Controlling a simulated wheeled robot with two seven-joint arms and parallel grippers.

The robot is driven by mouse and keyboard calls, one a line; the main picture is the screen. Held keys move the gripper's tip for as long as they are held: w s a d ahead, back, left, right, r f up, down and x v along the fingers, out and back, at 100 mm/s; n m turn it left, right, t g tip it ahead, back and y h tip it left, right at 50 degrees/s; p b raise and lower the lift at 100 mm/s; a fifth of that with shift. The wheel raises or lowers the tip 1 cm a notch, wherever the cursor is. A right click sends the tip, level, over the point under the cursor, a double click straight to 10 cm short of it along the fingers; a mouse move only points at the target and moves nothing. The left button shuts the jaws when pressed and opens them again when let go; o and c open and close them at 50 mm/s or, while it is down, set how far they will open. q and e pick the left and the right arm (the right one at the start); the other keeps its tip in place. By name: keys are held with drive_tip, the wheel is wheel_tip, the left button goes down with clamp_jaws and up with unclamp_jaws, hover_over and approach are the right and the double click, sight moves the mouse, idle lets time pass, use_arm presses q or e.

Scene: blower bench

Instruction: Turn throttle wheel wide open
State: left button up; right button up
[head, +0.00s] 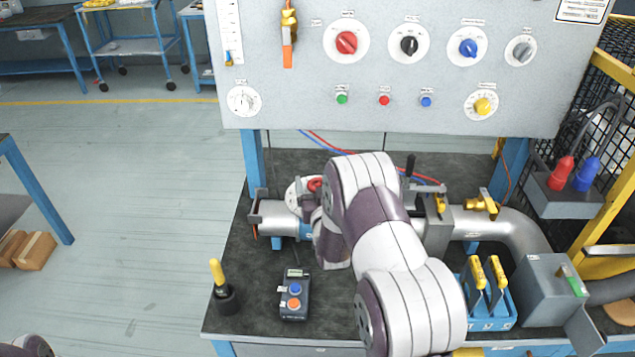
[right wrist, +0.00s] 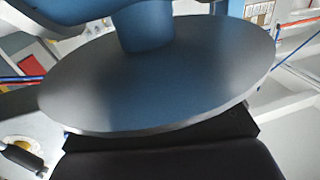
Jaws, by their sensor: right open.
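In the head view a small red wheel (head: 315,184) sits by a pale round dial (head: 297,193) on the pipe. My right arm covers part of it, and I cannot tell the wheel's setting. My right gripper is mostly hidden behind that arm, close to the pipe. In the right wrist view the dark gripper (right wrist: 165,150) shows along the bottom edge, open. A large grey-blue disc with a blue stem (right wrist: 155,85) fills the view just beyond it. I cannot tell whether they touch. My left gripper is out of view.
The grey panel (head: 290,105) with knobs and buttons stands behind the bench (head: 255,290). A button box (head: 294,297) and a yellow-handled tool in a black holder (head: 225,300) are at front left. A blue rack (head: 500,312) and grey box (head: 550,290) are at right.

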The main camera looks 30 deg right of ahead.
drive_tip(key=shift+d, duration=0.15)
drive_tip(key=c, duration=1)
drive_tip(key=shift+o, duration=0.2)
drive_tip(key=shift+y, duration=0.3)
